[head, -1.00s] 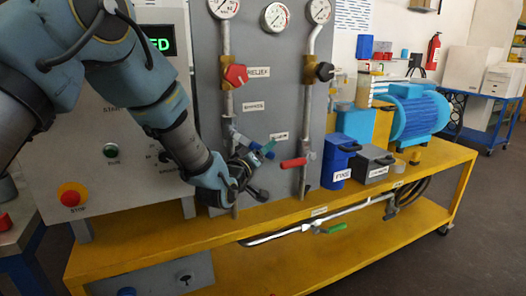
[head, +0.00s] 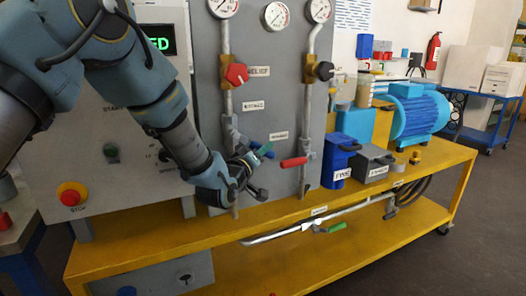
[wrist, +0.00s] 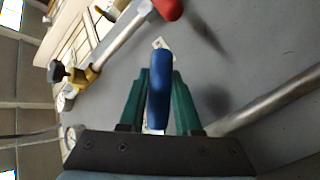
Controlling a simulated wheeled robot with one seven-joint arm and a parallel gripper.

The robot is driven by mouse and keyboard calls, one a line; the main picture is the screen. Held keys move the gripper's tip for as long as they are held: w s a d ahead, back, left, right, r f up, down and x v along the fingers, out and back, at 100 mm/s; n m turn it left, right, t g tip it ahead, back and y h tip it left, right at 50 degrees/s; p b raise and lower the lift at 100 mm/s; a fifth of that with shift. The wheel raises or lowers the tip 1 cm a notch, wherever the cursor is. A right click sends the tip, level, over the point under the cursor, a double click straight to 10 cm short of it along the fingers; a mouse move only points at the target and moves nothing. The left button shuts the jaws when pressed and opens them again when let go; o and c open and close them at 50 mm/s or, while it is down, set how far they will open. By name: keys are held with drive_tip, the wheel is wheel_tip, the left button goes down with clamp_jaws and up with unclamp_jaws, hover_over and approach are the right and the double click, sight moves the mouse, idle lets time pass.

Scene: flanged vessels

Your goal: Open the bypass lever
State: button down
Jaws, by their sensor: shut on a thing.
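A blue lever handle (wrist: 159,92) stands between the green fingers of my gripper (wrist: 159,100) in the wrist view, and the gripper is shut on it. In the head view my gripper (head: 262,152) is at the lower part of the left pipe, in front of the grey panel. Its body hides most of this lever there. A red lever (head: 293,162) sticks out to the left from the right pipe; its red end also shows in the wrist view (wrist: 169,8). The small labels near the levers are too blurred to read, so I cannot tell which one names the bypass.
A red knob (head: 237,74) and a black knob (head: 325,71) sit higher on the pipes. A blue box (head: 338,160) and a grey box (head: 372,163) stand right on the yellow bench (head: 425,165). A green lever (head: 336,227) is on the pipe below.

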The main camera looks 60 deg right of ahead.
drive_tip(key=shift+a, duration=0.1)
idle(0.8)
drive_tip(key=shift+w+a+f+m+y+p, duration=0.25)
drive_tip(key=shift+f+m+y, duration=0.15)
drive_tip(key=shift+y, duration=0.1)
drive_tip(key=shift+w+a+f+m+y+p, duration=0.15)
drive_tip(key=shift+a+f+m+y, duration=0.1)
drive_tip(key=shift+m+y, duration=0.2)
drive_tip(key=w+a+f+m+t+y+p, duration=0.2)
drive_tip(key=w+a+m+y+p, duration=0.1)
drive_tip(key=a+m+y+p, duration=0.1)
drive_tip(key=shift+w+a+f+y+p, duration=0.25)
drive_tip(key=shift+a+y+p, duration=0.15)
drive_tip(key=shift+y+p, duration=0.65)
drive_tip(key=c, duration=0.6)
unclamp_jaws()
